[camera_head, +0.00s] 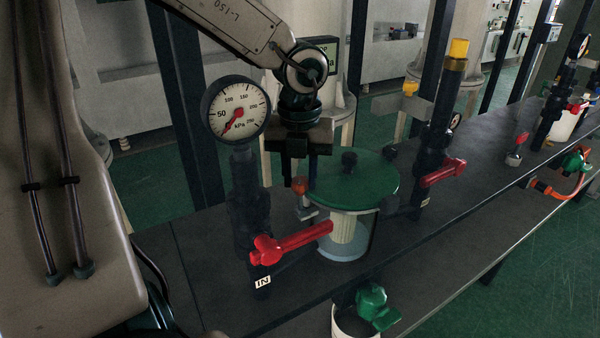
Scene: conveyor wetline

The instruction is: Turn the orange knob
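A small orange knob (299,186) sits on a short metal valve stem beside the green-lidded vessel, behind the red lever handle. My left gripper (299,176) points down from above, with its dark fingers apart on either side of the knob's top. I cannot tell whether the fingers touch the knob, or how far down around it they reach. My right gripper is not in view.
A pressure gauge (236,110) on a dark pipe stands close left of the gripper. A red lever (295,241) crosses in front. The green lid (355,182) is close on the right. Another red lever (443,172) stands farther right. The dark bench (415,250) has bare room in front.

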